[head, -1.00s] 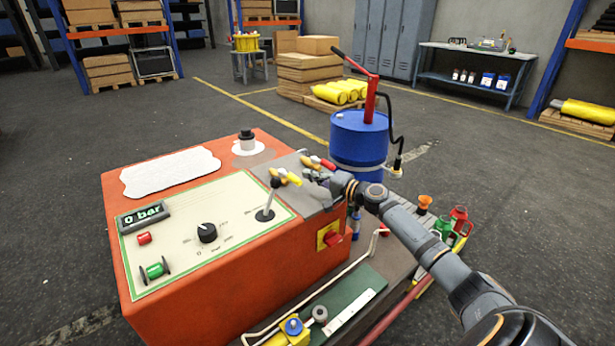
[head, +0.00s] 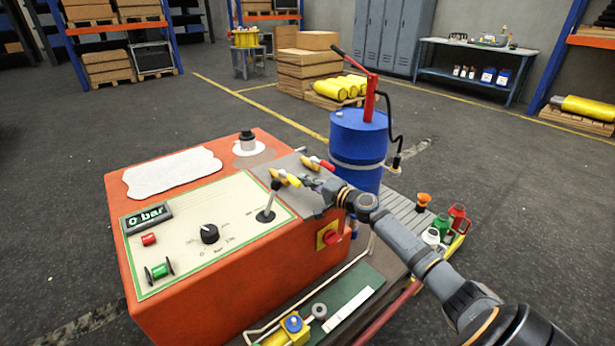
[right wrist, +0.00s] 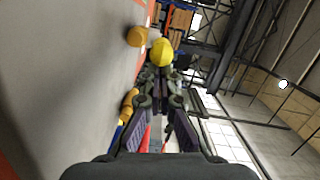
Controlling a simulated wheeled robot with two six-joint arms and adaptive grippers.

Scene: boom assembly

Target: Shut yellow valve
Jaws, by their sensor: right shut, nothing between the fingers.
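The yellow valve (head: 288,179) sits on the grey plate on top of the orange console, a brass body with a yellow handle. My right gripper (head: 309,183) is shut and empty, just right of the yellow handle. In the right wrist view, the shut fingertips (right wrist: 160,82) point at a rounded yellow end (right wrist: 161,52), which looks like the handle. I cannot tell whether they touch. A second valve with a red handle (head: 322,164) stands just behind. My left gripper is not in view.
The console (head: 230,276) has a lever (head: 268,204) close left of the yellow valve, a knob (head: 209,234) and a display (head: 146,215) reading 0 bar. A blue drum (head: 358,140) with a red pump stands behind. Cans and a funnel (head: 424,199) are at right.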

